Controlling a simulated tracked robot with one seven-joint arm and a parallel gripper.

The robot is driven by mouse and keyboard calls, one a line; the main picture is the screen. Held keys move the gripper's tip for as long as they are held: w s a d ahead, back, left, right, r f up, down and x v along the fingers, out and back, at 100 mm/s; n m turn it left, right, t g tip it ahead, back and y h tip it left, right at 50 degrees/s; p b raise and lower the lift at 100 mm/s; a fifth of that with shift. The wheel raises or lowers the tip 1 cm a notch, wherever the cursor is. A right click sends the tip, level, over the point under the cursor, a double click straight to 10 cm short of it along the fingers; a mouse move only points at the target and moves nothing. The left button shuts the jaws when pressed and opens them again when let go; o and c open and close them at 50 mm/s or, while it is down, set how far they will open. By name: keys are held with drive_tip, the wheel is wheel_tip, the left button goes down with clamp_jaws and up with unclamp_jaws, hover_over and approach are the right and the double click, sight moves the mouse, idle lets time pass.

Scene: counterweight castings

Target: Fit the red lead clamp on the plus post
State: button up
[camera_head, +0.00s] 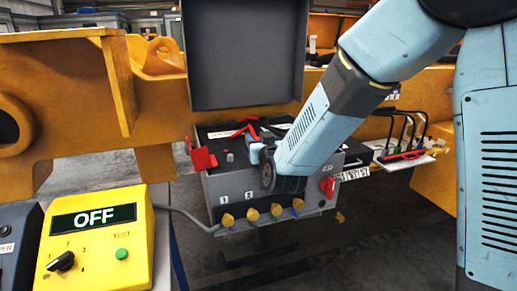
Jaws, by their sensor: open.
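An open grey battery box (235,189) stands in the middle, with dark battery tops inside. A red piece (243,130), perhaps the red lead clamp, lies at the back of the box, just behind my gripper. A short grey post (230,157) stands up left of my gripper; I cannot read a plus mark on it. A red flap-like piece (203,158) stands at the box's left edge, apart from that post. My gripper (256,152) is over the box and open, with its fingers pointing left. My wrist hides much of the box's right half, and I see nothing held.
The box's raised dark lid (243,55) stands behind it. Yellow knobs (252,214) line the front, and a red handle (328,187) is at right. A yellow unit (97,240) reading OFF is front left. A shelf with black leads (405,158) is at right.

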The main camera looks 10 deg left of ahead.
drive_tip(key=shift+s+a, duration=0.15)
drive_tip(key=c, duration=0.3)
clamp_jaws()
drive_tip(key=shift+r, duration=0.1)
